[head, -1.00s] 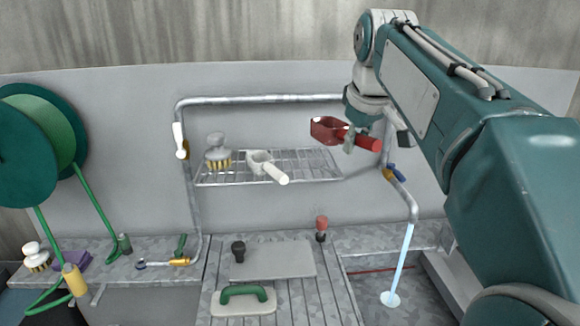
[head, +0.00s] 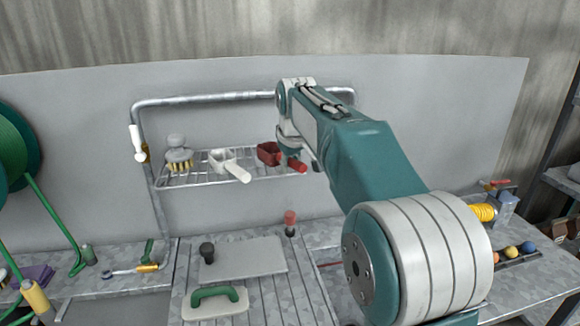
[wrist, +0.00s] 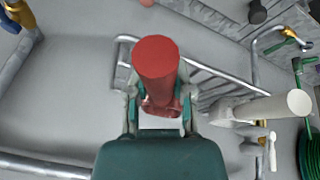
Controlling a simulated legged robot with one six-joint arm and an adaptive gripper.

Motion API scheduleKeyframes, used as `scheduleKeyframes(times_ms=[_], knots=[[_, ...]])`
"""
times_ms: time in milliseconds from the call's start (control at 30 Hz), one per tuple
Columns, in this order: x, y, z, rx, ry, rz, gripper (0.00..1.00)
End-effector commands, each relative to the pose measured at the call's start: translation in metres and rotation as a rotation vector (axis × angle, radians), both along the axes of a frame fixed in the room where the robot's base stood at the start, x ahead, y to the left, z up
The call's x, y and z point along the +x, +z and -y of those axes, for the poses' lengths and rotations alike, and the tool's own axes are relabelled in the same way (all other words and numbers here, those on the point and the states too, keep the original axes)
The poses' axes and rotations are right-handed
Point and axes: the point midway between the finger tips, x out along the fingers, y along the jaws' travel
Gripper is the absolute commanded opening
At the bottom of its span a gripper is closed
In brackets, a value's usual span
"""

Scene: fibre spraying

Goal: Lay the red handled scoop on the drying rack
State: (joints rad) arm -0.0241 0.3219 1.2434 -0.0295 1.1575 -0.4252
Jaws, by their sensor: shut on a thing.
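The red handled scoop (head: 268,152) is held in my gripper (head: 290,160) at the right part of the wire drying rack (head: 190,181). In the head view its red cup points left and its handle points right. In the wrist view the red handle (wrist: 157,62) points toward the camera, between the fingers of my gripper (wrist: 160,108), with the rack's bars behind it. I cannot tell whether the scoop touches the rack. A white scoop (head: 230,165) lies on the rack just left of the red one.
A scrub brush (head: 178,153) sits on the rack's left part. A metal pipe (head: 230,96) runs above and beside the rack. Below are a grey board (head: 245,258), a green-handled float (head: 215,302) and a red-topped tool (head: 290,222).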

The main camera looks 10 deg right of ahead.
Motion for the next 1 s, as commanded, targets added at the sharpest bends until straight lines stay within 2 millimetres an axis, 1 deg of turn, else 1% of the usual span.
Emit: scheduleKeyframes(times_ms=[33,100,367,400,433,467,833,933,1000], knots=[[0.0,-0.005,-0.001,0.0,0.001,0.0,0.0],[0.0,-0.007,-0.001,0.0,0.001,0.001,0.0],[0.0,-0.008,-0.001,0.0,0.001,0.001,0.0],[0.0,-0.008,-0.001,0.0,0.0,0.001,0.43],[0.0,-0.008,0.0,0.0,0.0,0.001,0.56],[0.0,-0.008,0.0,0.0,0.0,0.001,0.64],[0.0,-0.007,0.0,0.0,0.0,0.001,0.64],[-0.003,0.0,-0.001,0.0,0.0,0.003,0.64],[-0.007,0.009,-0.001,0.001,0.0,0.004,0.64]])
